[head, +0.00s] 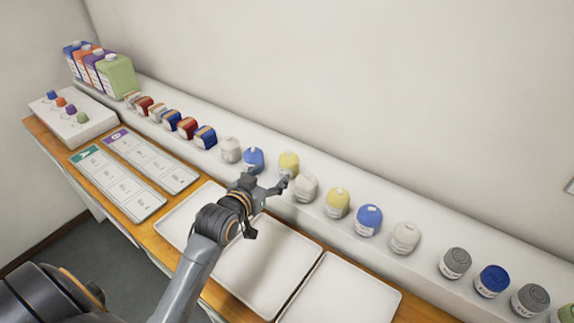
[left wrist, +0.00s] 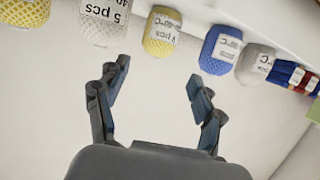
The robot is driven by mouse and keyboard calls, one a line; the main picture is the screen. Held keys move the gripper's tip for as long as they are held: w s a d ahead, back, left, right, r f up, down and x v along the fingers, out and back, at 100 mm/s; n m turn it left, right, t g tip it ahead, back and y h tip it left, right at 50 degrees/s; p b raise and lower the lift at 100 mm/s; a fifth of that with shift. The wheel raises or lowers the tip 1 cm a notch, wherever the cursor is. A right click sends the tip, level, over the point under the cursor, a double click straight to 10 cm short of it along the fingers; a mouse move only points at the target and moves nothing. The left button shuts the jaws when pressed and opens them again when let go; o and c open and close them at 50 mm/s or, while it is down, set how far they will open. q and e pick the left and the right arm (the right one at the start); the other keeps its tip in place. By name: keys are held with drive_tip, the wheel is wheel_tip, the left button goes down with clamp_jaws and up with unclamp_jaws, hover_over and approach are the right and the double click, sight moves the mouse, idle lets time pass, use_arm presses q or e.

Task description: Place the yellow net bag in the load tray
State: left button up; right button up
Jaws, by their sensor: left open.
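Two yellow net bags with white labels stand on the white shelf. One yellow net bag (head: 289,163) is just beyond my left gripper, between a blue and a white bag; it also shows in the left wrist view (left wrist: 158,34). The other yellow net bag (head: 337,203) is farther right and shows at the left wrist view's top left corner (left wrist: 24,11). My left gripper (head: 272,188) is open and empty, close to the shelf, with a gap to the bags. White trays lie below it; I cannot tell which is the load tray. My right gripper is not in view.
Several blue, white and grey bags (head: 368,219) line the shelf closely. Folded bundles (head: 187,128) and jugs (head: 117,76) stand left. Label boards (head: 117,186) lie on the wooden table.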

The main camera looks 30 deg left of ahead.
sight(285, 162)
use_arm(q)
drive_tip(key=x, duration=0.4)
drive_tip(key=shift+w+p, duration=0.3)
drive_tip(key=shift+w, duration=0.05)
drive_tip(key=shift+w+d+f, duration=0.15)
drive_tip(key=shift+w, duration=0.55)
drive_tip(key=p+x, duration=0.1)
drive_tip(key=x, duration=0.3)
drive_tip(key=shift+w+f, duration=0.15)
drive_tip(key=shift+f, duration=0.05)
drive_tip(key=shift+w, duration=0.15)
drive_tip(key=shift+c, duration=0.6)
drive_tip(key=c, duration=0.9)
drive_tip(key=shift+c, duration=0.2)
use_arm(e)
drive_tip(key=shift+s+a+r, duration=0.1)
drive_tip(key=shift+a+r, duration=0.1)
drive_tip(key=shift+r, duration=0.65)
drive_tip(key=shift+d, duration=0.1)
